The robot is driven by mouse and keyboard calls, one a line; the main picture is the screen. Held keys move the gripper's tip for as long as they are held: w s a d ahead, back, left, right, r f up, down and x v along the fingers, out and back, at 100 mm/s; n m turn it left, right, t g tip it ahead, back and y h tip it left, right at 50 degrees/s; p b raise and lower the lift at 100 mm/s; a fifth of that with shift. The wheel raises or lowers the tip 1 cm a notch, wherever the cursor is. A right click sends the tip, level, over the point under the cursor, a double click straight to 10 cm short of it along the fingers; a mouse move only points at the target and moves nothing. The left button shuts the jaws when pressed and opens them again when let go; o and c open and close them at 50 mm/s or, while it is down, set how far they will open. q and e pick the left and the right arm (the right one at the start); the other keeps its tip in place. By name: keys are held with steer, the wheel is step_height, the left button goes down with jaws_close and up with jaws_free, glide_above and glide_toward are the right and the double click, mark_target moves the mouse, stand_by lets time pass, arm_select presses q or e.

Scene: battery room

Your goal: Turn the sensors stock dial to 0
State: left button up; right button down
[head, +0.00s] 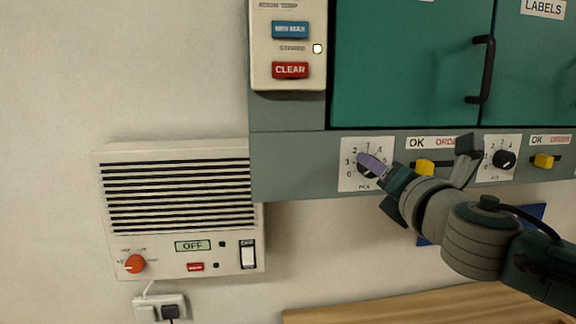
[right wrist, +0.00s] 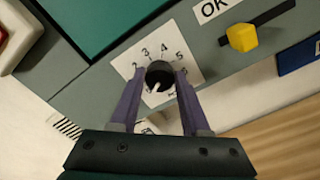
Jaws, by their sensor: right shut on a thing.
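A black stock dial (head: 368,172) sits on a white numbered card (head: 346,184) on the grey rail under the left green cabinet door. My right gripper (head: 364,160) reaches it from the right, and its purple fingers are shut on the knob. In the right wrist view the dial (right wrist: 159,74) sits between the two fingertips (right wrist: 158,80). Its white mark points down and slightly left in that view, on the low-number side. The number at the mark is not readable, and the card's lower lettering is partly hidden. My left gripper is not in view.
A yellow slider (head: 424,167) marked OK and ORDER is right of the dial. A second dial (head: 503,159) and slider (head: 543,160) are farther right. A panel with a CLEAR button (head: 290,70) is above left, and a wall heater (head: 180,212) reading OFF is lower left. A wooden top (head: 400,304) lies below.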

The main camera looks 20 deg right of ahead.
steer(key=shift+c, duration=1.9)
jaws_free()
steer(key=shift+s, duration=0.1)
steer(key=b+v, duration=0.1)
steer(key=v, duration=0.8)
steer(key=shift+s+a+b, duration=0.15)
steer(key=shift+s+b, duration=0.2)
steer(key=shift+b, duration=0.05)
